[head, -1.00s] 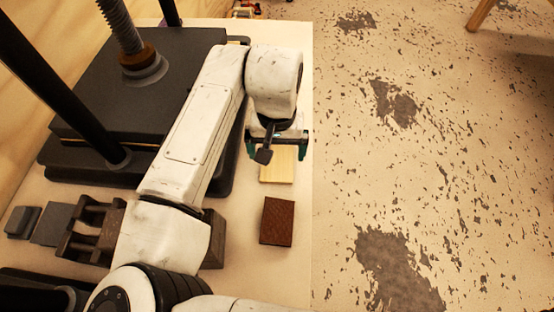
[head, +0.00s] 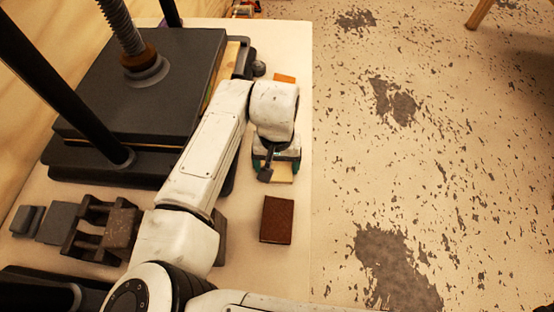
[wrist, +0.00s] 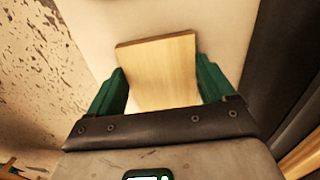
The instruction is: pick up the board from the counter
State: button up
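The board (head: 279,173) is a small pale wooden piece lying on the light counter (head: 295,130), mostly covered by my gripper in the head view. The wrist view shows the board (wrist: 160,65) flat below and ahead of my gripper, its near end hidden. My gripper (head: 275,172) is over the board, with green fingers. In the wrist view my gripper (wrist: 160,82) is open, with one finger near each long side of the board. I cannot tell whether either finger touches it.
A dark brown block (head: 277,220) lies in front of the board. A large black press (head: 130,100) stands at left. Dark blocks (head: 100,228) lie at front left. An orange piece (head: 285,78) lies behind my arm. The counter's right edge is close to the board.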

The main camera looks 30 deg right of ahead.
jog(key=c, duration=0.5)
jog(key=shift+r, duration=0.1)
jog(key=shift+c, duration=0.2)
